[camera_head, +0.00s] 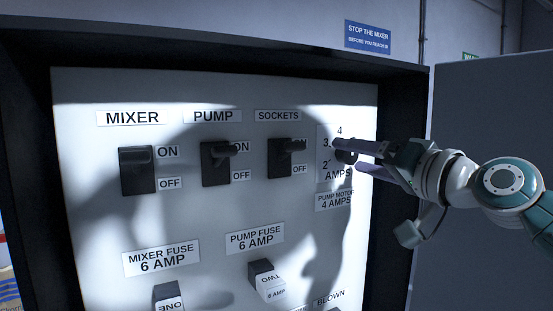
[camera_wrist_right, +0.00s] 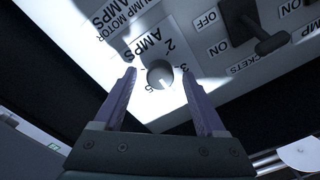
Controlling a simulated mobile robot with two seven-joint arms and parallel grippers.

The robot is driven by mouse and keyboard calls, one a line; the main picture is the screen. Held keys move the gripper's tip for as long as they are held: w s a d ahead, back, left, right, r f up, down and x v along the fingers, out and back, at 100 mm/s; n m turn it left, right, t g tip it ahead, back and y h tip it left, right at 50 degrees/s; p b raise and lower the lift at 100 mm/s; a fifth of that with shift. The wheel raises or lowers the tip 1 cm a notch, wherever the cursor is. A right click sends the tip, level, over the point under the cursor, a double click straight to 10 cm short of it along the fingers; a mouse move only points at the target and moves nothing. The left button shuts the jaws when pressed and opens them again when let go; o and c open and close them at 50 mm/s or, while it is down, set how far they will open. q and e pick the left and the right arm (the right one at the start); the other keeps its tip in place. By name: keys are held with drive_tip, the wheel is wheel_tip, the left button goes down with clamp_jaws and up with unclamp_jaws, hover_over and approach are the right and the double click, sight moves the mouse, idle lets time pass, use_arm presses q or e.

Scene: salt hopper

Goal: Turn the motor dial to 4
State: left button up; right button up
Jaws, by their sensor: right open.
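The motor dial (camera_wrist_right: 160,74) is a small round grey knob on the white panel, among printed numbers. In the wrist view a 2, a 3 and a 5 show near it; a pale mark lies on its lower right part, but the exact setting is hard to read. In the head view the dial (camera_head: 350,157) is dark and partly covered by my fingers; the 4 shows above it. My right gripper (camera_head: 346,155) is open, with one finger on each side of the dial. I cannot tell whether the fingers touch it. My left gripper is not in view.
The mixer switch (camera_head: 137,171), pump switch (camera_head: 215,163) and sockets switch (camera_head: 286,158) stand left of the dial, levers up towards ON. Fuse blocks (camera_head: 266,281) sit lower down. The cabinet's dark frame (camera_head: 400,150) edges the panel, with a grey door (camera_head: 490,100) at right.

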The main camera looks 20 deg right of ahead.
drive_tip(key=s+b, duration=0.1)
drive_tip(key=s, duration=0.8)
drive_tip(key=shift+d+f+b, duration=0.15)
drive_tip(key=shift+d+b, duration=0.15)
drive_tip(key=shift+d, duration=0.1)
drive_tip(key=shift+s, duration=0.1)
